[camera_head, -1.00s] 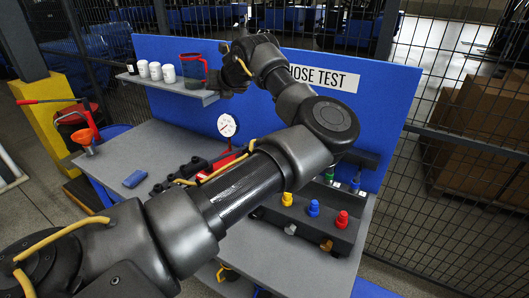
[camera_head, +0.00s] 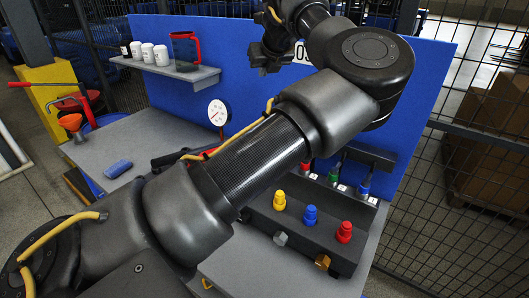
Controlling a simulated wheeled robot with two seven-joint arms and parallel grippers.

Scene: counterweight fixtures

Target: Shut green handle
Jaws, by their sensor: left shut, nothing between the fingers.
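A small green piece (camera_head: 333,178) hangs in a row with a red one and a blue one below a dark bracket at the foot of the blue panel. It is too small to tell whether it is the green handle or how it is turned. My left gripper (camera_head: 263,66) is up by the top edge of the blue panel, well above and left of the green piece and apart from it. It is shut and empty. My left arm crosses the picture and hides part of the bench and panel. My right gripper is not in view.
A black block (camera_head: 316,240) carries yellow, blue and red caps on the bench (camera_head: 110,150). A gauge (camera_head: 218,113) stands behind my arm. A blue block (camera_head: 118,169) lies front left.

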